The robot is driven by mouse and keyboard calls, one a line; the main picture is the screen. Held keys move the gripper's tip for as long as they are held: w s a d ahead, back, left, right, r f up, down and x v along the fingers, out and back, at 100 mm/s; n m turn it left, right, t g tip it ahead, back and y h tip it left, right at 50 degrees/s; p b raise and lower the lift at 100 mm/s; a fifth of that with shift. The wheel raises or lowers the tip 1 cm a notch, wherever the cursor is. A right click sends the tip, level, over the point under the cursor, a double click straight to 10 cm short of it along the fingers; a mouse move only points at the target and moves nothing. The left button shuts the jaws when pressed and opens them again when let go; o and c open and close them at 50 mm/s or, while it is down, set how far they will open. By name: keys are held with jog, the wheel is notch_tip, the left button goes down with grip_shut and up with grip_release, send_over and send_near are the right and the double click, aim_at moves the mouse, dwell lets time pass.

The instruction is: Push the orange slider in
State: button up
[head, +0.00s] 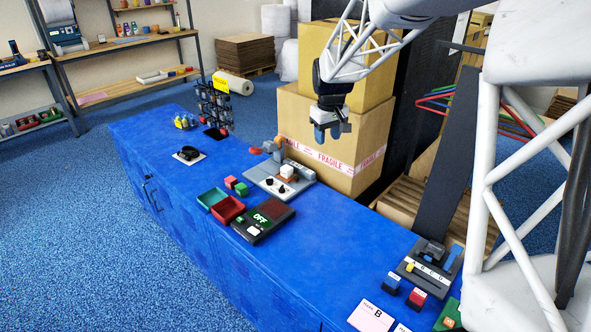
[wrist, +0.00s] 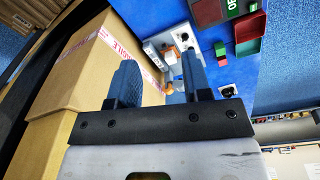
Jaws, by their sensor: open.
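A grey panel (head: 268,184) stands on the blue counter, with black knobs, a white block and a brown-orange part (head: 277,144) at its back edge. A small red piece sits at the left of that part. I cannot tell for sure which part is the orange slider. A second grey panel (head: 415,270) at the right end of the counter has a small yellow-orange knob (head: 410,267). My gripper (head: 328,133) is open and empty, above and to the right of the first panel, in front of the cartons. In the wrist view my gripper (wrist: 159,65) partly hides that panel (wrist: 190,75).
Tall cartons (head: 325,140) stand behind the counter (head: 330,255), close to my gripper. The counter between is clear.

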jog(key=w+a+f+n, duration=0.2)
jog(key=w+a+f, duration=0.2)
jog(key=w+f, duration=0.85)
jog(key=n+g, duration=0.1)
jog(key=n, duration=0.1)
send_over(297, 177)
notch_tip(297, 177, down, 12)
jog(key=shift+r, duration=0.15)
jog(key=shift+w+a+f, duration=0.1)
jog(key=shift+w+f, duration=0.05)
jog(key=shift+f, duration=0.1)
jog(key=shift+f, duration=0.15)
jog(key=shift+f, duration=3.75)
jog(key=shift+c, duration=0.2)
grip_shut()
